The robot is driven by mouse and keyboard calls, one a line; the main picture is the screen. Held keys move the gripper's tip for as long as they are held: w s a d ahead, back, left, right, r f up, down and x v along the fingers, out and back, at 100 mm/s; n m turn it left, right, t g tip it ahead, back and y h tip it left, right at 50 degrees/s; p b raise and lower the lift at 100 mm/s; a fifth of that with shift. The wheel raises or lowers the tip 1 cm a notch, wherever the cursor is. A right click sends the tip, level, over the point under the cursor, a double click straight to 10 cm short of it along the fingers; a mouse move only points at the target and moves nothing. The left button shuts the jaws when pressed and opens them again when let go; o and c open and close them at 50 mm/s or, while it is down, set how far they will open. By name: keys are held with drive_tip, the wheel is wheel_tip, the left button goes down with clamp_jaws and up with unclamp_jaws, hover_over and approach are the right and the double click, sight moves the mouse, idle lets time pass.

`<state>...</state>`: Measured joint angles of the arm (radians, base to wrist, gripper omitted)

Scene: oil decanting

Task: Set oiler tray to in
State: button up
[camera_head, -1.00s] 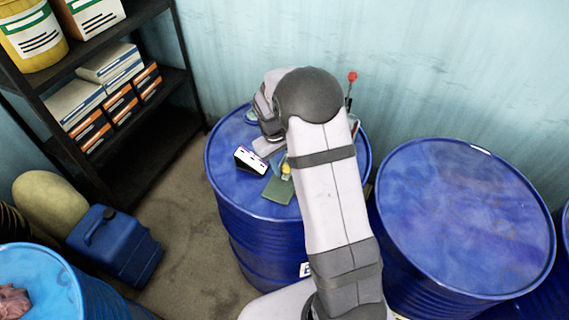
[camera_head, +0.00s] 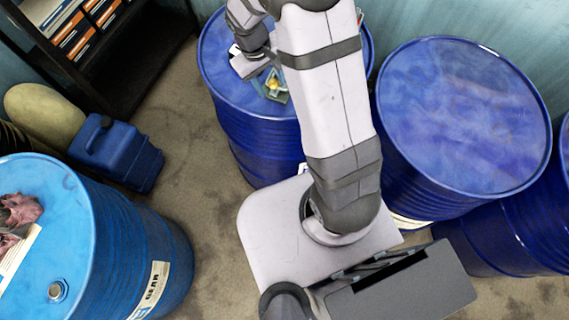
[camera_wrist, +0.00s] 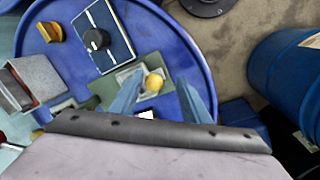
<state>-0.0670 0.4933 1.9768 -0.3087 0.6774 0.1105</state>
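The oiler tray appears as a green plate (camera_wrist: 108,92) with a pale square piece and a round yellow knob (camera_wrist: 154,83), on top of a blue drum (camera_wrist: 205,65). In the head view the yellow knob (camera_head: 272,84) shows beside my gripper (camera_head: 256,68). In the wrist view my gripper (camera_wrist: 160,85) has its two blue fingers apart, one on each side of the knob. A gap shows between the right finger and the knob. Part of the plate is hidden behind the fingers and the gripper body. I cannot tell the tray's position.
A blue-faced box with a black dial (camera_wrist: 97,40), a yellow piece (camera_wrist: 50,32) and a grey open box (camera_wrist: 38,76) share the drum top. A second blue drum (camera_head: 465,115) stands right, a lighter one (camera_head: 60,230) at lower left. A blue jerrycan (camera_head: 115,155) stands on the floor.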

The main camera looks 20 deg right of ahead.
wheel_tip(320, 180, up, 6)
drive_tip(key=a+b, duration=0.1)
drive_tip(key=b, duration=0.1)
drive_tip(key=s+a+f+m+g+y+b, duration=0.1)
drive_tip(key=s+a+f+y+b, duration=0.1)
drive_tip(key=s+f+b, duration=1.5)
drive_tip(key=shift+s+f+m+g, duration=0.3)
drive_tip(key=shift+s+f, duration=0.1)
drive_tip(key=shift+f, duration=2.3)
drive_tip(key=shift+a, duration=0.1)
drive_tip(key=shift+c, duration=0.4)
